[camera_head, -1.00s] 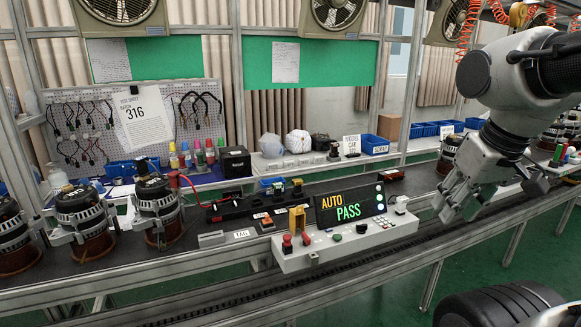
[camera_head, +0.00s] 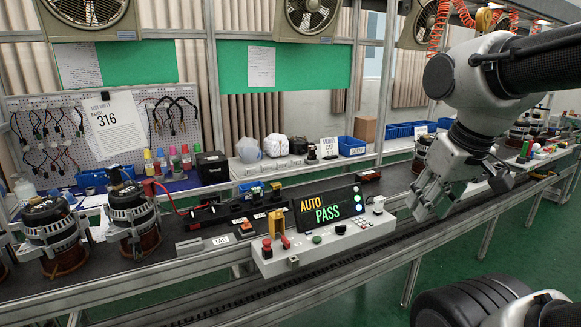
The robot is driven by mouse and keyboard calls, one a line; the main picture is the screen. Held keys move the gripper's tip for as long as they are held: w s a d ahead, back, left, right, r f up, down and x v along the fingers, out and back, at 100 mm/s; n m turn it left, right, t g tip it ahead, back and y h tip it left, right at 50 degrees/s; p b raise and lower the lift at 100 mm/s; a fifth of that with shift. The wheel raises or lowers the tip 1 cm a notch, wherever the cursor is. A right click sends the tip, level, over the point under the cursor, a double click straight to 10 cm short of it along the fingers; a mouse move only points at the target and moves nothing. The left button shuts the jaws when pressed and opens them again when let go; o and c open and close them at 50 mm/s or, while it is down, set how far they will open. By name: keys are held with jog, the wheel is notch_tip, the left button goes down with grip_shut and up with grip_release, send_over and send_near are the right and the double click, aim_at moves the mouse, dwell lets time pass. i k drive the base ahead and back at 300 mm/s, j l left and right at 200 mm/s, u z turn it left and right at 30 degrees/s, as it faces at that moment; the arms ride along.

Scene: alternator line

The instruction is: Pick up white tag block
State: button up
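The console (camera_head: 325,242) with AUTO PASS display, buttons and a yellow bracket (camera_head: 277,223) stands between block and gripper. Alternators (camera_head: 133,222) stand left of the block. A black fixture (camera_head: 210,216) with a red cable lies behind it. A blue bin (camera_head: 351,146) is at the back.

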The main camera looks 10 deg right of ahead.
aim_at(249, 171)
jog(key=i+l+u, duration=0.75)
jog(key=l+u, duration=0.25)
jog(key=j, duration=0.1)
